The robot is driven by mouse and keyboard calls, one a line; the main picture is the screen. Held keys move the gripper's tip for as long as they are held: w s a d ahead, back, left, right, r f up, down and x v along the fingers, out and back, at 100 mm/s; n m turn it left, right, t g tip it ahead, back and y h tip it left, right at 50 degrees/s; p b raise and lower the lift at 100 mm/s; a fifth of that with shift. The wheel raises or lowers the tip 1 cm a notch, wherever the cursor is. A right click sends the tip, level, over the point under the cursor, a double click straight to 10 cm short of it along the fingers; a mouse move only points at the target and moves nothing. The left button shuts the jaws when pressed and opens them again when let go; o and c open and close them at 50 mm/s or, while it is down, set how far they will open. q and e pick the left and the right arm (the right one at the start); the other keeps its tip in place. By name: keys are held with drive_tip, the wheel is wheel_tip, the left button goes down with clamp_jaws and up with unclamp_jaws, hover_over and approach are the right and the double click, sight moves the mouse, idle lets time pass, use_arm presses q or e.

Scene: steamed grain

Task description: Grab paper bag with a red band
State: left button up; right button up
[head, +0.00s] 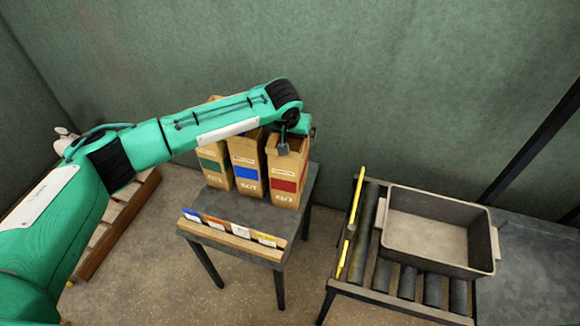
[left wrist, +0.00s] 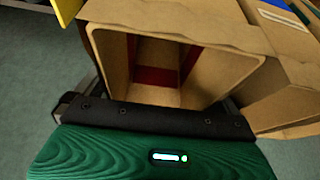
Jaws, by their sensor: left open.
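The paper bag with a red band (head: 285,186) stands upright on a small dark table at the right end of a row of bags. My left gripper (head: 284,147) is open at its top; one finger shows at the bag's front upper edge, and the other is hidden. In the left wrist view the bag's open mouth (left wrist: 160,85) lies just beyond the gripper's dark palm, with red on the inner walls. I cannot tell whether the fingers touch the paper. My right gripper is not in view.
A blue-band bag (head: 246,173) and a green-band bag (head: 212,165) stand close on the left. A wooden strip with coloured cards (head: 230,242) lines the table's front. A grey bin (head: 440,258) sits on a roller stand to the right, with a gap between.

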use_arm(q)
drive_tip(key=shift+f, duration=0.1)
idle(0.3)
drive_tip(key=c, duration=1.3)
drive_tip(key=shift+o, duration=0.2)
